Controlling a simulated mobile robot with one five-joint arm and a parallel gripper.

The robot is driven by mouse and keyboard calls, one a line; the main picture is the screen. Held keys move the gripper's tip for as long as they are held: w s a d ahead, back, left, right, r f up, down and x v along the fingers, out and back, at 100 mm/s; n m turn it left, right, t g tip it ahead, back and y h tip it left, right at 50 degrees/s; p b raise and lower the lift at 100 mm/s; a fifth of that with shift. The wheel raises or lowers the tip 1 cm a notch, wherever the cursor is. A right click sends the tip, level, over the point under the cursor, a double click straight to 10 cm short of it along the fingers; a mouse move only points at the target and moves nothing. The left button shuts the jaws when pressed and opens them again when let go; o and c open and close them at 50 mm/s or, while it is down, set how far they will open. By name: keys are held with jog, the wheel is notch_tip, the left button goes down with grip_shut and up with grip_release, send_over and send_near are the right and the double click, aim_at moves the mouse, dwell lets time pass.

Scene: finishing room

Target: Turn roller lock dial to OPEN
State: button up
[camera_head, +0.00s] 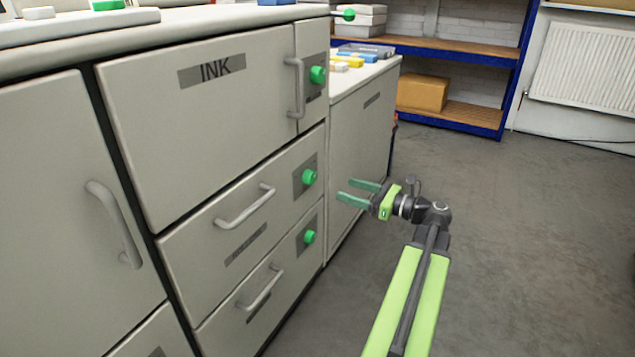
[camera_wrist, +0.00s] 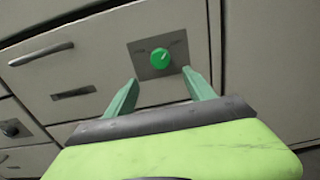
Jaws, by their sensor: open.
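Green lock dials sit on grey plates on the cabinet front. One is on the middle drawer (camera_head: 309,177), one on the lower drawer (camera_head: 309,237), and one on the narrow door (camera_head: 318,75) right of the INK door. I cannot read which is the roller lock. My gripper (camera_head: 345,190) is open and empty, to the right of the drawer dials and apart from them. In the wrist view, a green dial (camera_wrist: 160,57) with a light pointer mark shows just beyond and between the open fingertips (camera_wrist: 160,76). The small plate lettering is unreadable.
Bar handles project from the middle drawer (camera_head: 245,206) and lower drawer (camera_head: 260,288). A lower cabinet (camera_head: 362,125) stands behind my gripper. Blue shelving (camera_head: 455,52) with a cardboard box (camera_head: 422,93) is at the back. The grey floor (camera_head: 530,230) at right is clear.

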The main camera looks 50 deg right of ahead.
aim_at(313, 179)
jog(key=x, duration=1.1)
jog(key=shift+w, duration=0.1)
jog(key=c, duration=1.4)
